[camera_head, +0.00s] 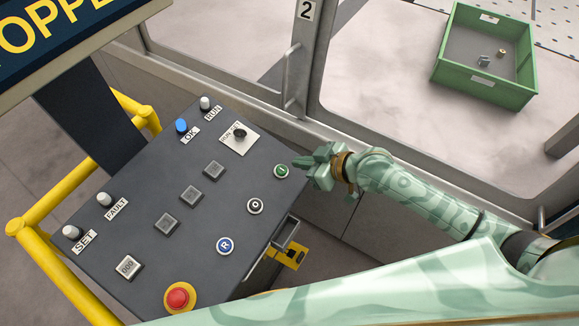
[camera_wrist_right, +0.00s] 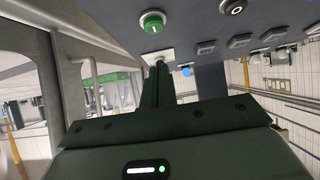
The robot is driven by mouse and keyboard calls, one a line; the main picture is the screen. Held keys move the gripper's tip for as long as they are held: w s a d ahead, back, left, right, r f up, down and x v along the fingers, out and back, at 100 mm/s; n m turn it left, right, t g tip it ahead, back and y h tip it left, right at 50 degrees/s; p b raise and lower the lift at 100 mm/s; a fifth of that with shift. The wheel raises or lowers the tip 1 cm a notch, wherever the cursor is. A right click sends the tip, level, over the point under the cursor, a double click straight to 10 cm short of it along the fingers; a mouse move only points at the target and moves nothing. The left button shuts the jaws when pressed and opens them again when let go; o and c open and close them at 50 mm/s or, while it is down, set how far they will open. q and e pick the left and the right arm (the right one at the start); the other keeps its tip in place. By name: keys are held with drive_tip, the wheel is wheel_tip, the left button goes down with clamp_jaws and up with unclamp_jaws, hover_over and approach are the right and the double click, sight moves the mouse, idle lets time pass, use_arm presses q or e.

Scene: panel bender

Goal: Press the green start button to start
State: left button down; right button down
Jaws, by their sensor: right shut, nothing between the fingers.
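The green start button (camera_head: 281,171), marked with a white bar, sits near the right edge of the dark control panel (camera_head: 150,215). It also shows in the right wrist view (camera_wrist_right: 152,22), at the top, left of centre. My right gripper (camera_head: 297,163) is shut and empty. Its fingertips are close to the green button, just above and right of it in the head view. I cannot tell whether they touch the panel; the button looks clear of them. In the right wrist view the shut fingers (camera_wrist_right: 158,80) point toward the panel. My left gripper is not in view.
The panel also holds a black button (camera_head: 255,206), a blue R button (camera_head: 225,246), a red emergency stop (camera_head: 178,297) and a key switch (camera_head: 239,133). A yellow rail (camera_head: 45,200) runs along the left. A green crate (camera_head: 520,95) stands behind the glazed door frame.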

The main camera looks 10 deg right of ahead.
sight(279, 167)
drive_tip(key=x, duration=0.3)
drive_tip(key=shift+w+a+f, duration=0.2)
drive_tip(key=shift+w+a, duration=0.05)
wheel_tip(279, 167, down, 3)
drive_tip(key=shift+w+a+r+b, duration=0.15)
drive_tip(key=shift+r+b, duration=0.05)
drive_tip(key=shift+b, duration=0.2)
drive_tip(key=shift+w+f, duration=0.1)
drive_tip(key=shift+f, duration=0.5)
drive_tip(key=shift+a, duration=0.1)
drive_tip(key=shift+f, duration=0.1)
